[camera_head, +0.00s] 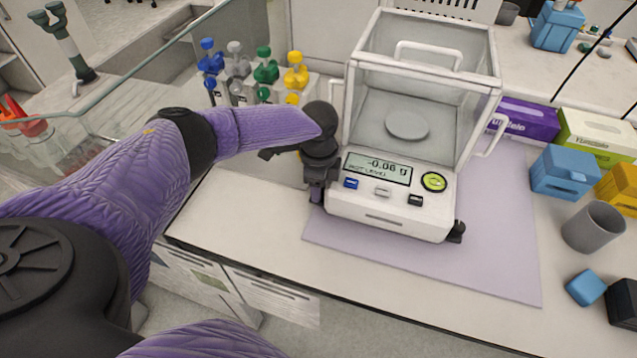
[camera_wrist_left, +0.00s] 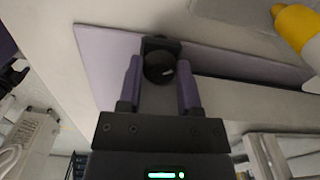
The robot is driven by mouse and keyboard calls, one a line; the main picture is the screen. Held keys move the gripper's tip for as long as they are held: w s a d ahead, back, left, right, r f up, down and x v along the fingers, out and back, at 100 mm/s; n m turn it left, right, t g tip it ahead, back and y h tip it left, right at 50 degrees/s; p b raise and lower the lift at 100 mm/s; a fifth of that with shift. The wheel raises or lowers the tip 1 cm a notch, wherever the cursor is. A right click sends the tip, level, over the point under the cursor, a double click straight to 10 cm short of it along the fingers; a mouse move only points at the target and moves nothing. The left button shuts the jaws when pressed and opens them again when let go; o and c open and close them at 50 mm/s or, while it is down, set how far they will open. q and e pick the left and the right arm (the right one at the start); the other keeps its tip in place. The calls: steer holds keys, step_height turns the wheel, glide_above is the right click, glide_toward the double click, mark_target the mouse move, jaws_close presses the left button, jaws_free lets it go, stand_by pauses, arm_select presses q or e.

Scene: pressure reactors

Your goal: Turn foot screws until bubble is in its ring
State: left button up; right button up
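The balance (camera_head: 390,213) stands on a lilac mat, its display (camera_head: 378,168) reading -0.06 g with a line like "NOT LEVEL". The round green bubble level (camera_head: 433,181) sits right of the display; the bubble's exact place is too small to tell. The right front foot screw (camera_head: 456,231) is black and free. My left gripper (camera_head: 317,194) points down at the left front corner, hiding that foot. In the left wrist view the black foot screw (camera_wrist_left: 158,68) lies between my two purple fingers, very close to both; contact is unclear. My right gripper is out of view.
The lilac mat (camera_head: 490,275) reaches near the bench's front edge. Several colour-capped bottles (camera_head: 265,72) stand behind my left forearm. A grey cup (camera_head: 593,227), blue boxes and glove cartons (camera_head: 525,118) are at the right. Mat right of the balance is clear.

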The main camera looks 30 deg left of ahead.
arm_select(q)
jaws_close()
steer(key=shift+r+n+p, duration=0.25)
steer(key=shift+n+p, duration=0.5)
steer(key=shift+n, duration=0.05)
steer(key=shift+n+p, duration=0.3)
steer(key=shift+n, duration=0.2)
steer(key=shift+f, duration=0.2)
steer(key=shift+n, duration=0.3)
steer(key=o, duration=0.8)
jaws_free()
steer(key=shift+f, duration=0.1)
